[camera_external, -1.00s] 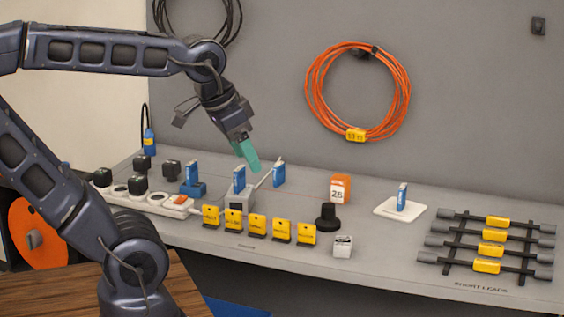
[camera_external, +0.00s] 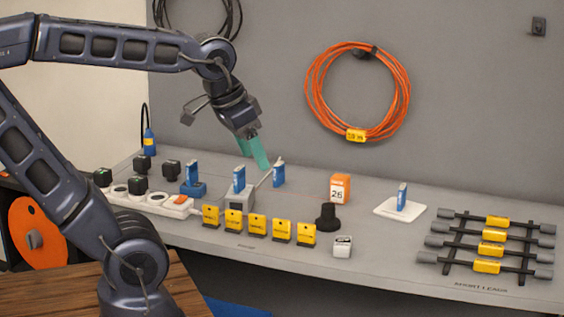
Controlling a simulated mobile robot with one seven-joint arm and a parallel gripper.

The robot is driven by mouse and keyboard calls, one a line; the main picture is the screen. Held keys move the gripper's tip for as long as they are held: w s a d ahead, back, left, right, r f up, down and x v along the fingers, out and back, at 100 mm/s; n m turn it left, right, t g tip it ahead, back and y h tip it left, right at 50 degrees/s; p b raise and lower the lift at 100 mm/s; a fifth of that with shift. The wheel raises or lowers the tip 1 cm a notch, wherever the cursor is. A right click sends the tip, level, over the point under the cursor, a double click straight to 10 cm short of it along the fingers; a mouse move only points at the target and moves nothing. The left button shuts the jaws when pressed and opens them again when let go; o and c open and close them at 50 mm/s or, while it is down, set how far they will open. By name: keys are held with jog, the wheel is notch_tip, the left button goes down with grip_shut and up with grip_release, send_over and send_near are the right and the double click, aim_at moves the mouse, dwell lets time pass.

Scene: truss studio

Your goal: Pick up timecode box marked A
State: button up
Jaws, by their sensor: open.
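Several small upright blue boxes with pale tops stand on the bench, and I cannot read which one is marked A. One is on a blue base (camera_external: 191,173), one on a grey block (camera_external: 239,179), one by a slanted pale bar (camera_external: 278,174), and one on a white pad (camera_external: 402,196). My gripper (camera_external: 255,160) has teal fingers and is open and empty. It hangs tilted, above and between the grey-block box and the box by the slanted bar. Its fingertip appears close to the latter; contact cannot be told.
A row of yellow tags (camera_external: 257,226) lines the front. A white power strip (camera_external: 160,202) with black plugs lies left. An orange box (camera_external: 340,188), black knob (camera_external: 328,217) and small white cube (camera_external: 343,246) stand mid-bench. Cable rack (camera_external: 487,249) lies right. A grey wall is behind.

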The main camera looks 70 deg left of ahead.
jog(key=w+a+f+n+g, duration=0.1)
jog(key=w+a+f+n, duration=0.15)
jog(key=w, duration=0.65)
jog(key=n+g, duration=0.3)
jog(key=n, duration=0.5)
send_over(345, 243)
notch_tip(345, 243, down, 20)
jog(key=f, duration=0.5)
jog(key=shift+s+d+f, duration=0.25)
jog(key=shift+s, duration=0.05)
jog(key=shift+w+a+f, duration=0.15)
jog(key=shift+f, duration=1.15)
jog(key=shift+w+a+f, duration=0.1)
jog(key=shift+f, duration=1.2)
jog(key=c, duration=1.1)
jog(key=shift+r, duration=0.15)
